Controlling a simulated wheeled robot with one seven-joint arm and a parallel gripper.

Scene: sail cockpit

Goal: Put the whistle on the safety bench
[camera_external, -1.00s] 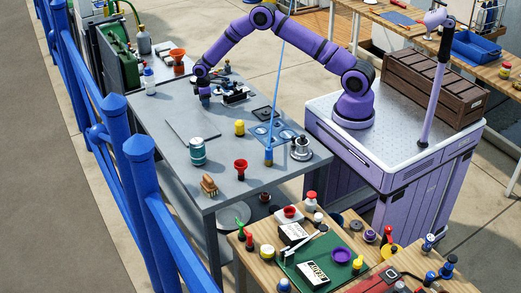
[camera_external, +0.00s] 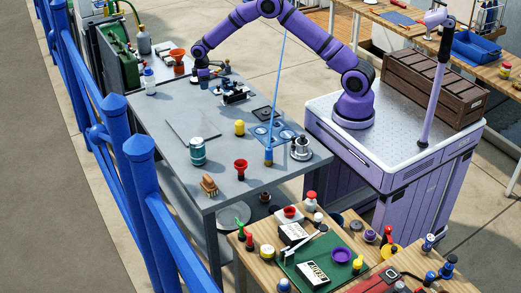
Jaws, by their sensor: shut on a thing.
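My gripper (camera_external: 203,85) points down over the far part of the grey metal bench (camera_external: 215,152). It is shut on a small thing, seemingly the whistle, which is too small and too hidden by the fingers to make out. The gripper is a little above the bench top, left of a dark tool-like device (camera_external: 235,91). I cannot tell from this view which bench is the safety bench.
The grey bench holds a teal canister (camera_external: 197,151), a yellow pot (camera_external: 239,128), a red funnel (camera_external: 240,167), a brush (camera_external: 209,185) and a blue upright rod (camera_external: 274,110). A wooden bench (camera_external: 246,236) in front is crowded. A blue railing (camera_external: 150,190) runs along the left.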

